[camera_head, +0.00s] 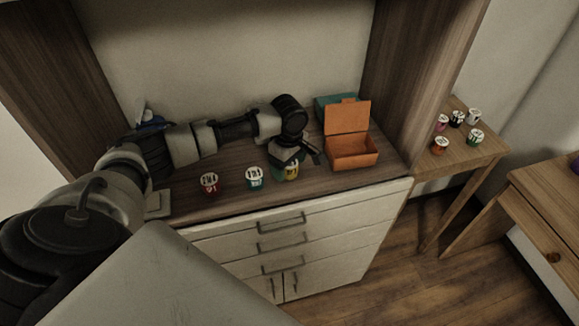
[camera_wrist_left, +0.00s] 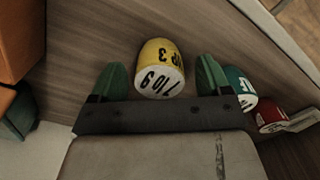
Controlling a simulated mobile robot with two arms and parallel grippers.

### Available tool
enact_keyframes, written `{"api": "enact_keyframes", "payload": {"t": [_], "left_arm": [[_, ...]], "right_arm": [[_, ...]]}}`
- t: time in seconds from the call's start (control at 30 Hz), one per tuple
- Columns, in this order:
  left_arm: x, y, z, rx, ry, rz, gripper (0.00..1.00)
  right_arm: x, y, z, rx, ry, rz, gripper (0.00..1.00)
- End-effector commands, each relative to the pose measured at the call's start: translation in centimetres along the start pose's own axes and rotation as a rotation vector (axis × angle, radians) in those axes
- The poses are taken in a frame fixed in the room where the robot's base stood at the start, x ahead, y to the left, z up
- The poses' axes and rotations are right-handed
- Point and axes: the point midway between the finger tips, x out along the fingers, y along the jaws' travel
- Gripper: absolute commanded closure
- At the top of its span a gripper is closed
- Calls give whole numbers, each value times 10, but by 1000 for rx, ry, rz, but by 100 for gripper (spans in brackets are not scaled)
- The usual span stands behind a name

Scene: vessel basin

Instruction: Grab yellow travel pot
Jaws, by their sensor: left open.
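The yellow travel pot (camera_wrist_left: 160,52) has a white lid with dark lettering. In the head view the yellow pot (camera_head: 292,173) stands on the cabinet top near its front edge, partly hidden by my left gripper (camera_head: 297,160). In the left wrist view the green fingers of my left gripper (camera_wrist_left: 161,78) are open, one on each side of the pot. Gaps show between the pot and both fingers. My right gripper is not in view.
A teal pot (camera_head: 254,177) and a red pot (camera_head: 209,183) stand left of the yellow one. An open orange box (camera_head: 352,152) is on the right, with a teal box (camera_head: 326,105) behind. Several pots stand on a side table (camera_head: 465,153). A wall closes the back.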

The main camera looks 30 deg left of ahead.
Motion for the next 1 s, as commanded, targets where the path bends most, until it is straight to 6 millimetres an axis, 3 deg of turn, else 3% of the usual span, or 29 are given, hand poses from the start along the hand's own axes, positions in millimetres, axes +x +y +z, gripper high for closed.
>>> {"api": "enact_keyframes", "payload": {"t": [0.1,0.47,0.77,1.0], "left_arm": [[0,0,0,1,0,0,22],[0,0,0,1,0,0,75],[-3,0,0,1,-1,1,75],[-30,2,0,1,-2,6,75]], "right_arm": [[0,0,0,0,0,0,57],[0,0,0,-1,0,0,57],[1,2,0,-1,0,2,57],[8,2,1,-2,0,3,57]]}}
